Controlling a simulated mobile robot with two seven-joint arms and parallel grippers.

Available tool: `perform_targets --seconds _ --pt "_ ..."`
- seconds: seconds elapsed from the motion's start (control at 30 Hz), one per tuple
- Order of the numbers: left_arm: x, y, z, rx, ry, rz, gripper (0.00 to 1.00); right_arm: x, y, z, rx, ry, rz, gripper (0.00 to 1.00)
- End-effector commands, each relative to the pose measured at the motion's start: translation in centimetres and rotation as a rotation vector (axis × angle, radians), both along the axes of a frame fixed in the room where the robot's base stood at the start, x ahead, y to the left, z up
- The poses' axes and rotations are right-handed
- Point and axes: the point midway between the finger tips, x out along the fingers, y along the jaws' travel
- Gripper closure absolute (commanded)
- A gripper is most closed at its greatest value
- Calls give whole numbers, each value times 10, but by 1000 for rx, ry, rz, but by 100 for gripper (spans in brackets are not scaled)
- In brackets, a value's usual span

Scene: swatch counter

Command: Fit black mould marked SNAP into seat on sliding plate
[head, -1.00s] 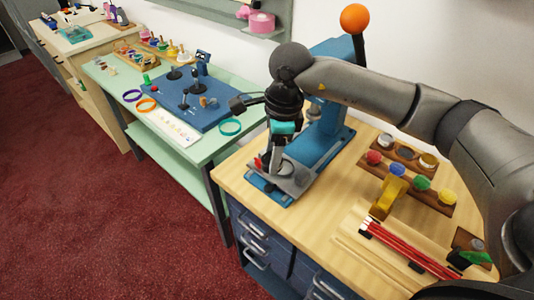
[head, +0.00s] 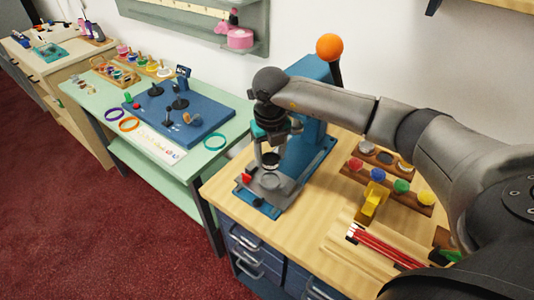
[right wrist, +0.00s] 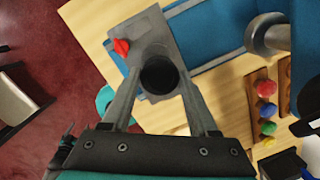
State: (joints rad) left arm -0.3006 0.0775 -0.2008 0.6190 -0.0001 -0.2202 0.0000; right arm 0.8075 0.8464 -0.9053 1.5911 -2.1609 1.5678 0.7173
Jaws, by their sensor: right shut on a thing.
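The black mould (right wrist: 159,74) is round and sits between the fingertips of my right gripper (right wrist: 158,78), which is shut on it. No SNAP marking can be read. In the head view my right gripper (head: 270,148) points down, with the dark mould (head: 270,160) low between its fingers. Below is the grey sliding plate (head: 265,188) with a round seat (head: 271,181). The mould appears just above the seat, with a gap. In the right wrist view the mould hides the seat; the plate (right wrist: 150,32) lies beyond it. My left gripper is out of view.
The plate belongs to a blue press (head: 308,150) with an orange ball (head: 330,47) on its lever. A red knob (head: 246,178) stands on the plate's left. Coloured knobs (head: 377,174), a yellow object (head: 372,203) and red rods (head: 385,245) lie right. A green table (head: 75,95) stands left.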

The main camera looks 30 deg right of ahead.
Motion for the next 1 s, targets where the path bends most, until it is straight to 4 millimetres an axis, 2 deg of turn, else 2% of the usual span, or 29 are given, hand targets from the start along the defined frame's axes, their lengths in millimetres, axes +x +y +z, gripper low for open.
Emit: perform_targets --seconds 0.6,1.0 --pt "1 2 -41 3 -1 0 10 0 1 -53 1 0 2 100" --pt "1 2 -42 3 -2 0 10 0 0 -54 1 -1 3 100"
